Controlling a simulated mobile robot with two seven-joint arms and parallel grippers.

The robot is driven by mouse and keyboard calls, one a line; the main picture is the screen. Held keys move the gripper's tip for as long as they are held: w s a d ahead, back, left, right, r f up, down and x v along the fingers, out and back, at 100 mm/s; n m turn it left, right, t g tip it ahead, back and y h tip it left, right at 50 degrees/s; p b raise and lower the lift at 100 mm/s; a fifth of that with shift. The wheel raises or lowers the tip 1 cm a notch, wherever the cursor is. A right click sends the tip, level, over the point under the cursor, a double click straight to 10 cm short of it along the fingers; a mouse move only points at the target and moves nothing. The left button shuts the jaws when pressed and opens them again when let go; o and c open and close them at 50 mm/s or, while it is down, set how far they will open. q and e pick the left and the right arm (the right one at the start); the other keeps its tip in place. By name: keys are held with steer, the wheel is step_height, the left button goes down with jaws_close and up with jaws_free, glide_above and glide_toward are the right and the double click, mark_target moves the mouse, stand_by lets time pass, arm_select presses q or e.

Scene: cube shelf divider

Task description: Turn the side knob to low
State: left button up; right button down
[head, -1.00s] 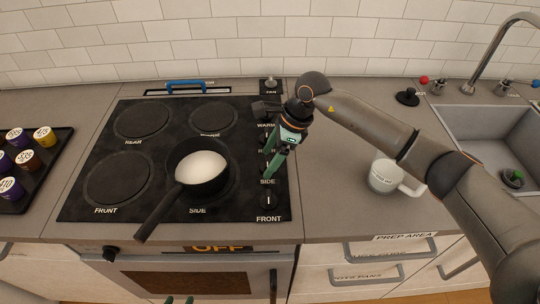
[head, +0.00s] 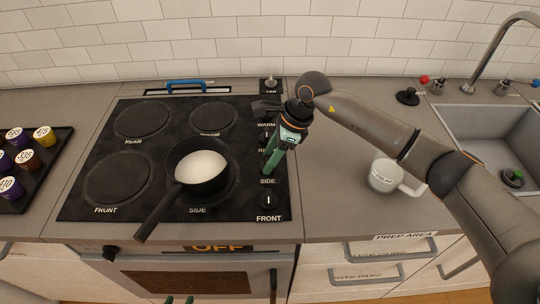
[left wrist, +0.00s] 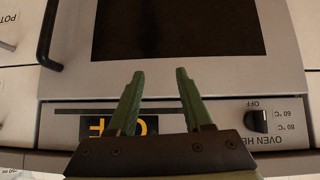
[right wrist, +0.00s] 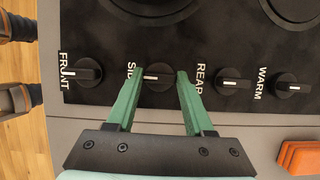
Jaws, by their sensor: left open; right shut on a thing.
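The side knob (right wrist: 158,77) is a small black knob with a white mark, beside the "SIDE" label in the right wrist view. My right gripper (right wrist: 155,84) has a green fingertip on either side of it and is shut on it. In the head view, my right gripper (head: 267,170) points down at the stove's right edge and hides the knob. My left gripper (left wrist: 160,75) is open and empty in front of the oven door. Only its fingertips (head: 179,300) show at the bottom edge of the head view.
The front knob (right wrist: 80,73), rear knob (right wrist: 233,82) and warm knob (right wrist: 293,86) share the row. A black pan (head: 202,180) with pale contents sits on the cooktop, its handle toward the front. A white mug (head: 384,175) stands on the right counter.

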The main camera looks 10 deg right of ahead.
steer(key=m+t, duration=0.1)
steer(key=m, duration=0.1)
steer(key=m+b, duration=0.1)
steer(key=m, duration=0.1)
steer(key=shift+s+m+t+h+b, duration=0.1)
steer(key=shift+m+t+h+b, duration=0.2)
steer(key=shift+t+h, duration=0.1)
steer(key=m+t+h+b, duration=0.1)
steer(key=m+b, duration=0.1)
steer(key=m, duration=0.2)
steer(key=shift+a+m, duration=0.15)
steer(key=shift+m, duration=0.25)
steer(key=shift+s+b, duration=0.1)
steer(key=shift+b, duration=0.2)
steer(key=shift+c, duration=1.4)
jaws_free()
steer(key=b+v, duration=0.1)
steer(key=v, duration=1.1)
steer(key=shift+s+a+r, duration=0.15)
steer(key=shift+a+r, duration=0.05)
steer(key=shift+r, duration=0.15)
